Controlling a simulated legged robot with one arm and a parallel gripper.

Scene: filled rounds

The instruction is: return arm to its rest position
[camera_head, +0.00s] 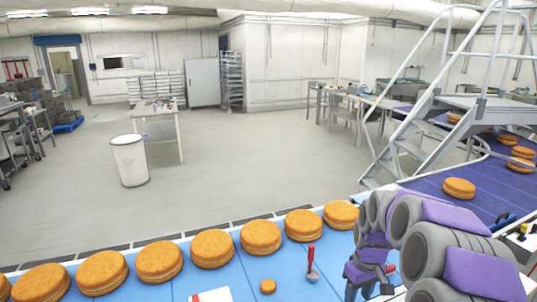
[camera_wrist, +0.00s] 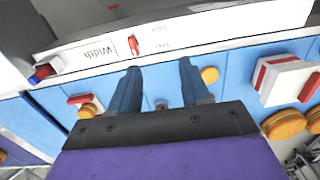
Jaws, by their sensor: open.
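My arm, purple and grey, is folded at the lower right of the head view, over the near blue belt (camera_head: 225,272). My gripper (camera_wrist: 158,66) shows in the wrist view with its two dark fingers apart and nothing between them. Beyond the fingers is a blue surface with a small orange-brown round (camera_wrist: 209,75). The fingertips cannot be made out clearly in the head view.
A row of filled rounds (camera_head: 212,248) lies on the near belt. A small round (camera_head: 268,286), a red-handled tool (camera_head: 312,265) and a white item (camera_head: 211,295) lie nearer. Metal stairs (camera_head: 425,135) stand right. A white bin (camera_head: 129,160) stands on open floor.

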